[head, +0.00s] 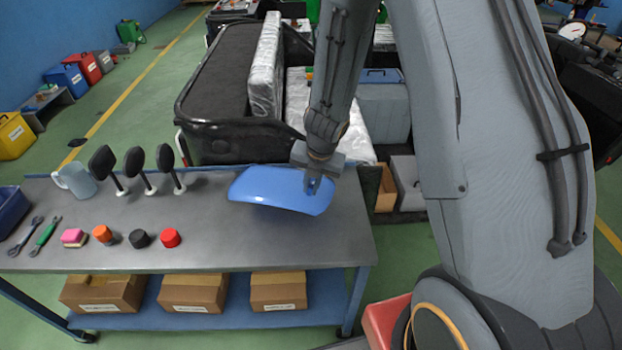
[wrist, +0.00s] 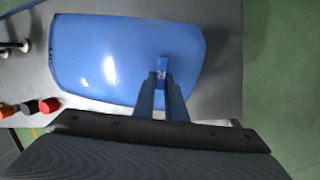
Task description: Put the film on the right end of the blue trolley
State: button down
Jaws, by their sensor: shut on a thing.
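The blue trolley (head: 210,240) has a grey top, a blue frame and a lower shelf. My gripper (head: 313,184) is over its right end, shut on a small blue tab near the right edge of a glossy, curved blue sheet (head: 270,190). This sheet may be the film; I cannot be sure. In the wrist view the sheet (wrist: 110,65) lies across the grey top, inside its edge, with my gripper (wrist: 162,72) on the tab. A thin dark shadow shows below the sheet. I cannot tell whether it touches the top.
On the trolley's left are a jug (head: 75,181), several black mirrors (head: 135,165), caps (head: 170,238), a sponge and tools. Cartons (head: 195,293) sit on the lower shelf. A black rickshaw body (head: 225,90) with silver-wrapped panels (head: 266,70) stands behind. Bare top shows right of the sheet.

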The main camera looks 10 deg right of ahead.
aim_at(314, 199)
jog(key=shift+s+x, duration=0.25)
jog(key=shift+x, duration=0.75)
notch_tip(314, 199, down, 6)
jog(key=b, duration=0.8)
jog(key=shift+d+r, duration=0.1)
jog(key=shift+r, duration=0.05)
jog(key=shift+s+b+x, duration=0.15)
jog(key=shift+b+x, duration=0.5)
jog(key=shift+b, duration=0.2)
jog(key=shift+s+b+x, duration=0.15)
jog(key=shift+b+x, duration=0.5)
jog(key=shift+b, duration=0.2)
jog(key=c, duration=1.7)
grip_release()
jog(key=shift+d, duration=0.1)
jog(key=p+v, duration=0.7)
jog(key=v, duration=0.1)
